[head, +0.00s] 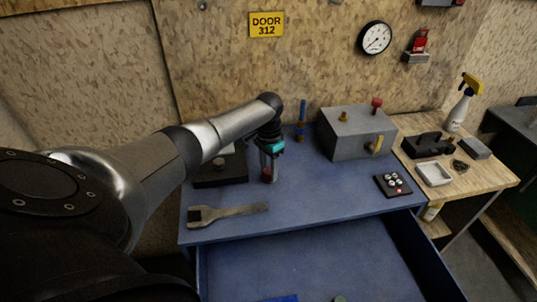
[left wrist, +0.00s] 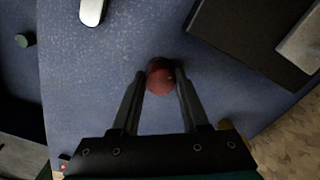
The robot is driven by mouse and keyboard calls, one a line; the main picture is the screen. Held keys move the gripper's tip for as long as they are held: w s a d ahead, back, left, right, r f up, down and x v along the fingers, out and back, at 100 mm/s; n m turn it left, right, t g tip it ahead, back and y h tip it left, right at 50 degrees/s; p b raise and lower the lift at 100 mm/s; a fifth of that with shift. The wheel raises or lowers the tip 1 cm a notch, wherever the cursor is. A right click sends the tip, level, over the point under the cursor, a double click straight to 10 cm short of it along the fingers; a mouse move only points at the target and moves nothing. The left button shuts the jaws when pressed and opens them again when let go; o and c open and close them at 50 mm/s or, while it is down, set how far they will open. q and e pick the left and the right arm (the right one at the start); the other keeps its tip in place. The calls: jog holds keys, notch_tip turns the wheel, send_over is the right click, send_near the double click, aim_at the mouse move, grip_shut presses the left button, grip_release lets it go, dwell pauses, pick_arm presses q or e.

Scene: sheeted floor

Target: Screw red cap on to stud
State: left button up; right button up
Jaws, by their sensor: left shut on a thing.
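My left gripper (head: 268,168) points down over the blue bench top, and it also shows in the left wrist view (left wrist: 160,78). It is shut on a red cap (left wrist: 160,76), which sits between the fingertips; the cap shows small in the head view (head: 267,175). I cannot tell whether the cap touches the bench. A brass-coloured stud (head: 343,116) stands upright on top of a grey metal box (head: 352,142), to the right of the gripper. A red knob-like piece (head: 376,104) stands on the same box. My right gripper is not in view.
A black block (head: 220,178) lies just left of the gripper. A blue upright tool (head: 301,120) stands behind. A black button panel (head: 393,184) lies right. The drawer (head: 310,272) below is open. Mid-bench is clear.

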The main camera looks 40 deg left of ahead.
pick_arm(q)
grip_shut()
jog(key=m, duration=0.8)
jog(key=shift+b, duration=0.35)
jog(key=m, duration=0.6)
jog(key=shift+w+b, duration=0.1)
jog(key=shift+b, duration=0.25)
jog(key=m, duration=0.5)
jog(key=shift+r+b, duration=0.1)
jog(key=shift+b, duration=0.25)
jog(key=o, duration=0.9)
grip_release()
